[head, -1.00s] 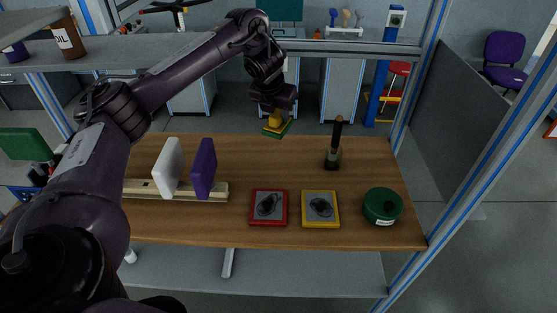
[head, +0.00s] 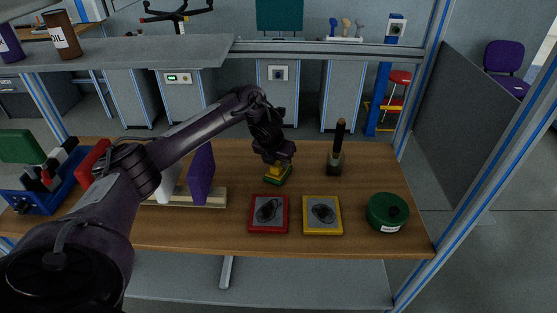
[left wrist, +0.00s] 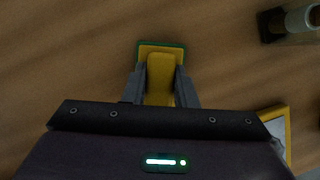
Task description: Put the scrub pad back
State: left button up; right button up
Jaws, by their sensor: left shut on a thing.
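The scrub pad is yellow on top with a green underside (head: 278,177). It is at the back middle of the wooden table in the head view. My left gripper (head: 273,164) is shut on the pad's yellow upper part, from above. In the left wrist view the pad (left wrist: 160,48) shows between the two grey fingers (left wrist: 161,85), its green rim beyond them. The head view does not settle whether the pad touches the table. A red-framed pad (head: 268,214) and a yellow-framed pad (head: 322,214) lie at the front of the table. My right gripper is not in view.
A rack with a purple slab (head: 201,176) and a white slab (head: 167,182) stands left, partly behind my arm. A dark-handled brush in a holder (head: 338,150) stands right of the scrub pad. A green round tin (head: 387,212) sits front right. Table space right of the brush is clear.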

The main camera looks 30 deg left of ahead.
pick_arm(q)
jog(key=shift+d, duration=0.1)
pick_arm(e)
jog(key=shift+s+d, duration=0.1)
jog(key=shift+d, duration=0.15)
pick_arm(q)
jog(key=shift+f, duration=0.1)
jog(key=o, duration=1)
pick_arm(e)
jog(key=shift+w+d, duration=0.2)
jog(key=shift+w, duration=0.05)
